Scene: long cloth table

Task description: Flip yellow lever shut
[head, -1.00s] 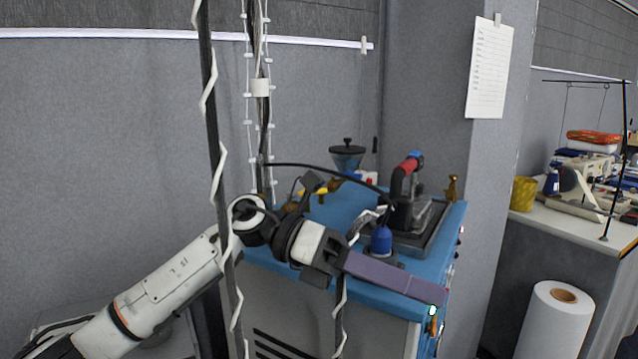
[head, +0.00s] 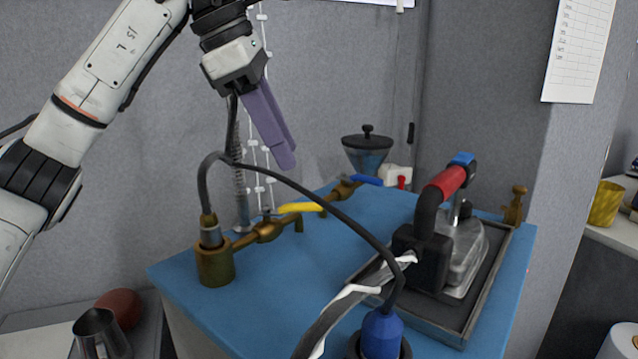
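The yellow lever (head: 300,207) sits on a brass valve (head: 262,232) on the blue machine top (head: 270,300). Its handle points right, roughly along the brass pipe. My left gripper (head: 284,158), with long purple fingers, hangs above and slightly left of the lever, pointing down and apart from it. Nothing shows held in it. The fingers overlap in this view, so their gap is unclear. My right gripper is not in view.
A black hose (head: 300,190) arches from the brass fitting (head: 214,262) across the top. A blue lever (head: 367,181) is on a second valve behind. A metal jug (head: 100,335) stands lower left.

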